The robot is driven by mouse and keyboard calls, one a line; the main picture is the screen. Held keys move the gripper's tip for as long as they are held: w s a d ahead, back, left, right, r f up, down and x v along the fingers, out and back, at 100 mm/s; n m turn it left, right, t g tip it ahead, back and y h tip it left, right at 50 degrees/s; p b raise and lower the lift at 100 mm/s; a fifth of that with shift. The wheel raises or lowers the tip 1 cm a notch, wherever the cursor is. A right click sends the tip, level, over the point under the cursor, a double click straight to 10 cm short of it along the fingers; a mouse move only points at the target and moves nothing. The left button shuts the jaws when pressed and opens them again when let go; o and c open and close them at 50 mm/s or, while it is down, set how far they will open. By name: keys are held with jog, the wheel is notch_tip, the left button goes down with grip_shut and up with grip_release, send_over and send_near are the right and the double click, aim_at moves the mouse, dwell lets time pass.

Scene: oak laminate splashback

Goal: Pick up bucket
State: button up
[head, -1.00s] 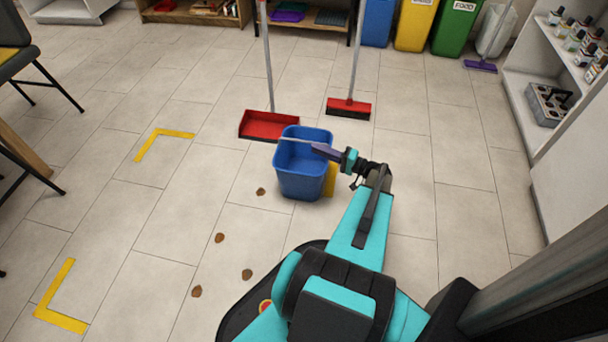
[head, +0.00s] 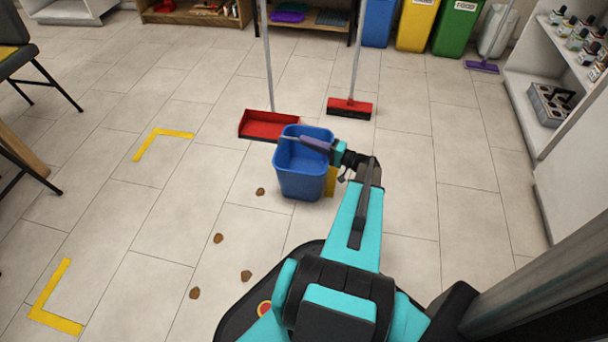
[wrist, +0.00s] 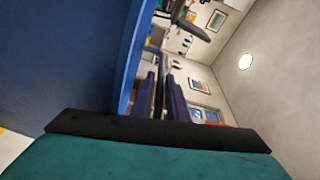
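The blue bucket (head: 302,180) stands upright on the tiled floor, left of my forearm. Its blue wall (wrist: 70,60) fills the left of the wrist view. My gripper (head: 313,144) reaches over the bucket's rim from the right, its dark purple fingers above the opening. The wrist view also shows my gripper (wrist: 161,98), with the two fingers a little apart close beside the bucket wall. A thin grey bar shows at the fingertips; it may be the bucket's handle. I cannot tell whether the fingers grip it.
A red dustpan (head: 268,124) stands behind the bucket, and a red broom (head: 349,108) is to its right. Brown bits (head: 246,276) lie on the floor in front. Yellow corner marks (head: 160,135) are on the left. A white shelf (head: 540,110) is at right.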

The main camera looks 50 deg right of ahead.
grip_shut()
dwell(1.4)
jog(key=shift+r, duration=0.1)
jog(key=shift+r+p, duration=1)
jog(key=shift+r, duration=0.75)
jog(key=r+p+v, duration=0.2)
jog(key=p+v, duration=0.2)
jog(key=v, duration=1.2)
jog(key=shift+r, duration=0.1)
